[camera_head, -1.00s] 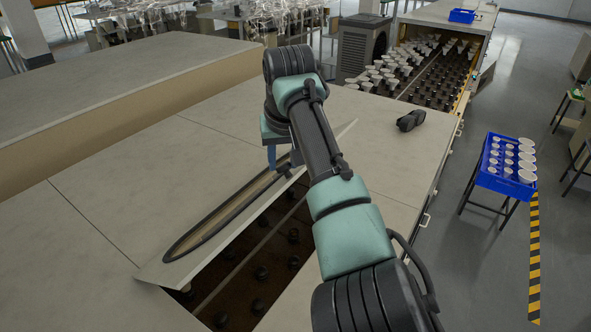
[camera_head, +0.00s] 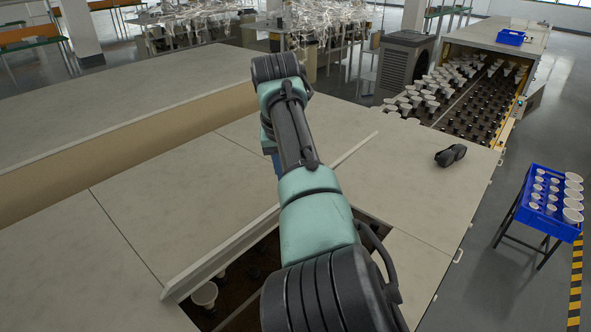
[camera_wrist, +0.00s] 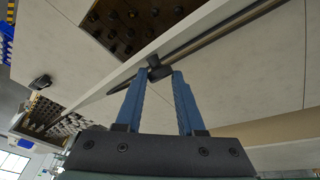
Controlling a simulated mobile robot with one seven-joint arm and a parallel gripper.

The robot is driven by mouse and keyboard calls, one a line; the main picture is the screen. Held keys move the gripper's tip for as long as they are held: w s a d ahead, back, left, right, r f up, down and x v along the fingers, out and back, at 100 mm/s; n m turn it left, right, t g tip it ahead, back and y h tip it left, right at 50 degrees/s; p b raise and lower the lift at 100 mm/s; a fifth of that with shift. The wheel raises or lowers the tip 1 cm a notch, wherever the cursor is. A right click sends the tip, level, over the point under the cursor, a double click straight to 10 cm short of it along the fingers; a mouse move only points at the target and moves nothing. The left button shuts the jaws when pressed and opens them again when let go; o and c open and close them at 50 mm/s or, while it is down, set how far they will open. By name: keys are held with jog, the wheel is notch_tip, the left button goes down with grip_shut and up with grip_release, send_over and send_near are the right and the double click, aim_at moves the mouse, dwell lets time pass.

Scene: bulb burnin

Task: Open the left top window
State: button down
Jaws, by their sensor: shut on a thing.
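The window is a pale panel (camera_head: 222,250) tilted up steeply in the head view, seen nearly edge-on. Its dark opening (camera_head: 232,288) shows sockets and a white bulb (camera_head: 204,293). In the wrist view, the panel (camera_wrist: 150,52) carries a long dark handle bar (camera_wrist: 222,30) with a black end bracket (camera_wrist: 158,69). My gripper (camera_wrist: 159,76) has its blue fingers shut on the handle at this bracket. In the head view, my arm hides the fingers and part of the panel; the handle is out of sight behind the panel.
A black object (camera_head: 450,156) lies on the tabletop at the right. Another opening (camera_head: 480,95) farther back holds many white bulbs beside a grey box (camera_head: 402,65). A blue crate of white bulbs (camera_head: 545,205) stands on a stand at the right. The left tabletop (camera_head: 70,150) is clear.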

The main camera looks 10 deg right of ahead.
jog(key=shift+s+a+f, duration=0.15)
jog(key=shift+a+f, duration=0.2)
jog(key=shift+f, duration=0.25)
jog(key=c, duration=0.9)
grip_release()
jog(key=o, duration=0.4)
jog(key=shift+a, duration=0.25)
jog(key=shift+r, duration=0.1)
jog(key=shift+d, duration=0.1)
jog(key=shift+d, duration=0.1)
jog(key=shift+w+d, duration=0.1)
jog(key=shift+w, duration=0.3)
jog(key=b+v, duration=0.5)
jog(key=v, duration=0.7)
jog(key=shift+r, duration=0.4)
jog(key=shift+s, duration=0.15)
